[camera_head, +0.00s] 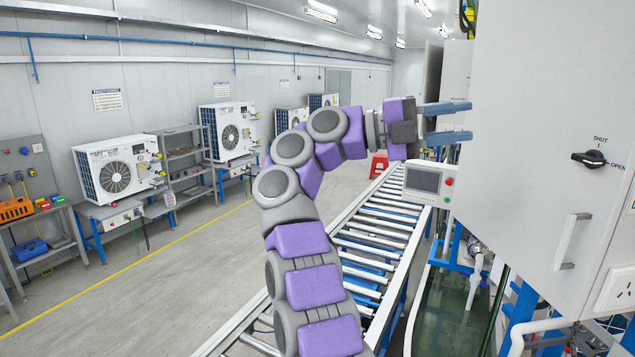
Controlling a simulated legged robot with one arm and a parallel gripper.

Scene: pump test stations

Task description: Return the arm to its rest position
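My purple and grey arm rises from the bottom of the head view, bends over at the upper middle and reaches right. My gripper (465,121) is at its end, with two blue-grey fingers apart, one above the other. Nothing shows between them. The fingertips point right, towards the grey cabinet (530,120), and appear close to its left edge. I cannot tell whether they touch it.
The cabinet has a black SHUT/OPEN knob (588,159) and a handle (572,240). A control panel (428,184) is below my gripper. A roller conveyor (376,235) runs behind my arm. Pump units (117,168) line the left wall; the floor (150,290) there is clear.

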